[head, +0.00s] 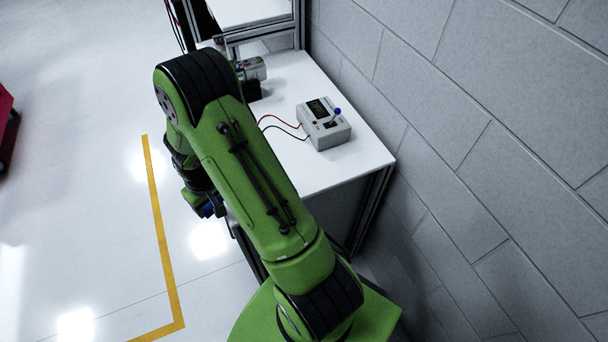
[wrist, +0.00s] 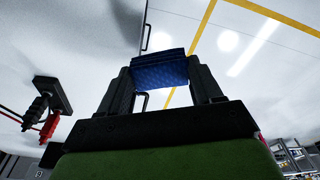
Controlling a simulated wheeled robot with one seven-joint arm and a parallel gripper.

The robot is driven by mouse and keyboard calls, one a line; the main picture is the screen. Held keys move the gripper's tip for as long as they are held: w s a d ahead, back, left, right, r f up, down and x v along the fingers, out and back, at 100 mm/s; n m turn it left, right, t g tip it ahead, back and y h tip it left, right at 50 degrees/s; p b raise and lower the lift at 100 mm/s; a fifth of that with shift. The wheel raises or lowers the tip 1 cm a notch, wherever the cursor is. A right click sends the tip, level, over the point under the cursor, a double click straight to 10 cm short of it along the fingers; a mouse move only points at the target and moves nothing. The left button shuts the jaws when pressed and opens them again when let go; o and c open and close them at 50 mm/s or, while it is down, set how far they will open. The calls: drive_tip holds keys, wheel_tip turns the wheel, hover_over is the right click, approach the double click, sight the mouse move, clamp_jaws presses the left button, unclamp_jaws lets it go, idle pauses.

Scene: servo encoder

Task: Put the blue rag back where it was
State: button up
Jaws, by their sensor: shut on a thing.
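The blue rag (wrist: 160,70) is held between the two fingers of my gripper (wrist: 162,85), which is shut on it in the wrist view. In the head view my gripper (head: 212,210) is at the left side of the white table (head: 350,165), mostly behind my green arm. A small dark blue patch of the rag (head: 208,210) shows there, beside the table's left edge and over the floor side. Much of the rag is hidden in the head view.
A grey box with a blue-topped lever (head: 325,125) stands on the table, with red and black leads. A motor-like device (head: 252,70) is at the table's back left. Black and red connectors (wrist: 45,105) show in the wrist view. A grey block wall (head: 480,120) is at right.

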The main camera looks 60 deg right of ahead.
drive_tip(key=s+d+r, duration=0.1)
drive_tip(key=d, duration=0.3)
drive_tip(key=s+d+r+m, duration=0.1)
drive_tip(key=d, duration=0.3)
drive_tip(key=s+d+r+m, duration=0.1)
drive_tip(key=s+d, duration=0.1)
drive_tip(key=d, duration=0.2)
drive_tip(key=shift+d+r, duration=0.2)
drive_tip(key=shift+r, duration=0.2)
drive_tip(key=s+d+r+m, duration=0.3)
drive_tip(key=s+d+r, duration=0.1)
drive_tip(key=s+d, duration=0.6)
approach(301, 177)
drive_tip(key=shift+h, duration=0.4)
drive_tip(key=f, duration=0.4)
drive_tip(key=w+f, duration=0.1)
drive_tip(key=shift+f, duration=0.4)
drive_tip(key=shift+f, duration=0.1)
drive_tip(key=o, duration=1.2)
drive_tip(key=shift+f, duration=0.1)
drive_tip(key=r, duration=0.4)
drive_tip(key=s+r, duration=0.1)
drive_tip(key=r, duration=0.3)
drive_tip(key=a+r+p, duration=0.1)
drive_tip(key=r, duration=0.3)
drive_tip(key=shift+s+a+r, duration=0.1)
drive_tip(key=shift+s+r, duration=0.15)
